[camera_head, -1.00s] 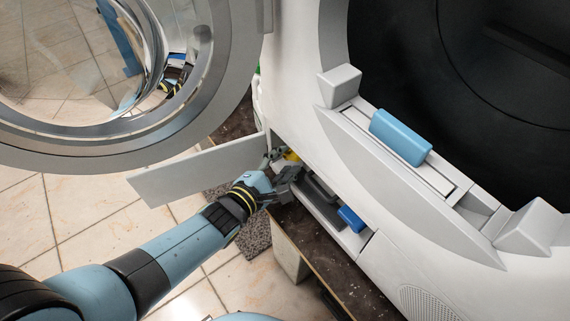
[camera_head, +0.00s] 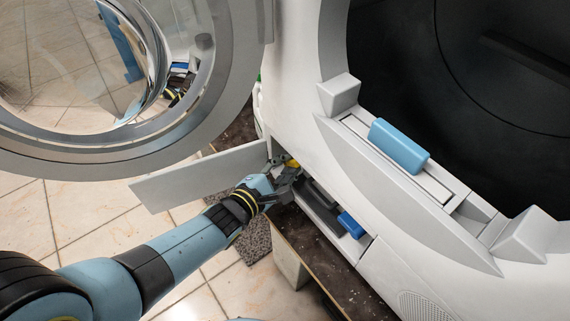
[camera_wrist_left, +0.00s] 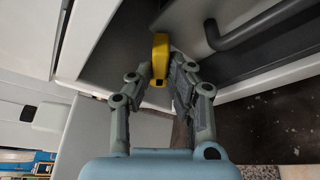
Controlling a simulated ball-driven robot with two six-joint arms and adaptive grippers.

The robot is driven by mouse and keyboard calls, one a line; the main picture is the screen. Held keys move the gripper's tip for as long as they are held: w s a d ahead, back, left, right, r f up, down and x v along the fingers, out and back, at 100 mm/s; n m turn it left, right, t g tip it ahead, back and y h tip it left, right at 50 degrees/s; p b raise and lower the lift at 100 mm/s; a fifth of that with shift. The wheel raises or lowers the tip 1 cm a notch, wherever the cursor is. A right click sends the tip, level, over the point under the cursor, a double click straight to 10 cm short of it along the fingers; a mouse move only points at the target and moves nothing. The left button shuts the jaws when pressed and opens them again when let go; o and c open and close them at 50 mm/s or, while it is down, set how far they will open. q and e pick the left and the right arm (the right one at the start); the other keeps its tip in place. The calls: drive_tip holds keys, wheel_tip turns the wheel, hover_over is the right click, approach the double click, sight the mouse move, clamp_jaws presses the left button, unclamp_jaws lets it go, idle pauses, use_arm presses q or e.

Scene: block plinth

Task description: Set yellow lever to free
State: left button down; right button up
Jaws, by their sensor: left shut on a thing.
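The yellow lever (camera_wrist_left: 160,57) shows in the left wrist view, inside a low open compartment of the white machine. My left gripper (camera_wrist_left: 162,75) has its fingers on either side of the lever's lower end and is shut on it. In the head view the left gripper (camera_head: 286,172) reaches into the compartment, and only a small part of the yellow lever (camera_head: 293,163) shows beyond it. Which setting the lever is in cannot be told. My right gripper is not in view.
A blue lever (camera_head: 351,225) sits at the compartment's right end, with a grey bar (camera_head: 320,208) beside it. The open white flap (camera_head: 200,177) stands left of my gripper. The round door (camera_head: 225,100) hangs open above. A blue block (camera_head: 399,146) sits on the machine's rim.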

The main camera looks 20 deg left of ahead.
use_arm(q)
drive_tip(key=n+p, duration=0.1)
drive_tip(key=r+n+g+p, duration=0.1)
drive_tip(key=p, duration=0.1)
drive_tip(key=shift+w+a+h, duration=0.25)
drive_tip(key=shift+a+h, duration=0.05)
drive_tip(key=shift+h, duration=0.1)
drive_tip(key=shift+a+f+n+g+p, duration=0.1)
drive_tip(key=shift+f+n+g+p, duration=0.05)
drive_tip(key=shift+n+g+p, duration=0.55)
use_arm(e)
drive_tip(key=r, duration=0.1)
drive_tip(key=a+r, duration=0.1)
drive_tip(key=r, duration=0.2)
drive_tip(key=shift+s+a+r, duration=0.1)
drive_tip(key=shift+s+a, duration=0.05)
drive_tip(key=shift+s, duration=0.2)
use_arm(q)
drive_tip(key=c, duration=1.3)
unclamp_jaws()
